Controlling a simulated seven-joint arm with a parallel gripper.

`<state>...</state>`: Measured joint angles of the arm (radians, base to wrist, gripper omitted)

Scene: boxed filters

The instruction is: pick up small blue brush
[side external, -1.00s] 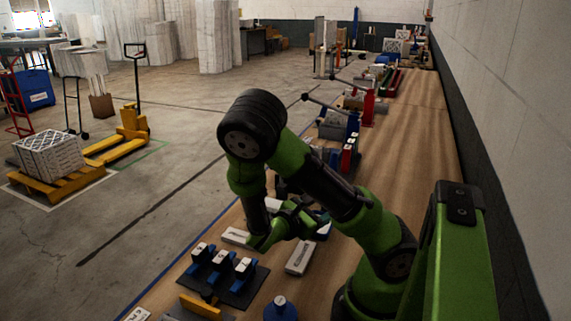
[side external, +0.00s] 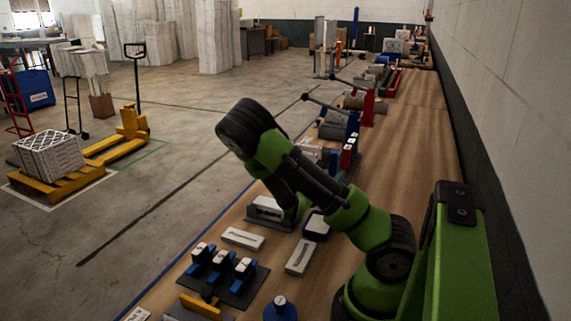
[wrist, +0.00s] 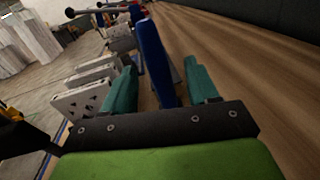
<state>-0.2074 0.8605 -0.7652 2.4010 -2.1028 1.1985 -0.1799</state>
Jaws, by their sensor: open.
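In the wrist view my gripper (wrist: 162,88) is open, with its two teal fingers spread apart. A long blue object (wrist: 152,55) stands between and beyond the fingers. It may be the small blue brush, but its shape does not settle this. I cannot tell whether either finger touches it. In the side external view the green end of my arm (side external: 296,207) reaches down over the workbench, and its fingertips are hidden. No brush is clearly visible there.
Grey-white slabs (wrist: 85,97) stand left of the fingers. White boxes (side external: 243,238) (side external: 300,257), a blue-edged box (side external: 316,227) and a rack with blue holders (side external: 222,268) lie on the wooden bench (side external: 410,150). Bare wood lies to the right.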

